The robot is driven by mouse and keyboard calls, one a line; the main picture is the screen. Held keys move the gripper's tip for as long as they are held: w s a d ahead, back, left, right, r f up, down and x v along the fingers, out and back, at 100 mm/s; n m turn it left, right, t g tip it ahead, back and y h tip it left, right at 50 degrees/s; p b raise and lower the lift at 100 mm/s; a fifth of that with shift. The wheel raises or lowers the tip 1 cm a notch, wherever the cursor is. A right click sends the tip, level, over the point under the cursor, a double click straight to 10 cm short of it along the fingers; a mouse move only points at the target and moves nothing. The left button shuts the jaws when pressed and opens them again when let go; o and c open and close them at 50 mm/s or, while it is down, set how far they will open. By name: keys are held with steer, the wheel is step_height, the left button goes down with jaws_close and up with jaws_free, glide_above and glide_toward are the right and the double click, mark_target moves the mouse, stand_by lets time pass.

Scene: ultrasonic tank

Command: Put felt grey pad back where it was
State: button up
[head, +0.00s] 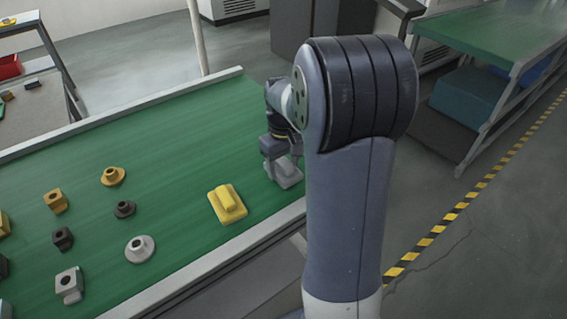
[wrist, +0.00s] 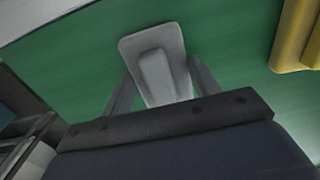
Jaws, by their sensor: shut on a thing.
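The felt grey pad (wrist: 141,46) is a light grey plate with a raised block on top. In the wrist view my gripper (wrist: 155,78) has one finger on each side of the raised block and is shut on it. In the head view the pad (head: 289,176) is at the right end of the green table, below my gripper (head: 283,161), partly hidden by it. I cannot tell whether the pad touches the table or is slightly above it.
A yellow pad (head: 228,203) lies on the green table (head: 160,205) just left of my gripper; it also shows in the wrist view (wrist: 298,40). Several yellow, dark and grey parts stand further left. A raised rail (head: 130,129) runs along the far edge. Green surface lies clear behind the yellow pad.

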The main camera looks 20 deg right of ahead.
mark_target(284, 162)
steer(key=shift+f, duration=0.2)
steer(key=o, duration=0.9)
steer(key=shift+r, duration=0.1)
step_height(284, 162, up, 12)
steer(key=shift+r, duration=0.15)
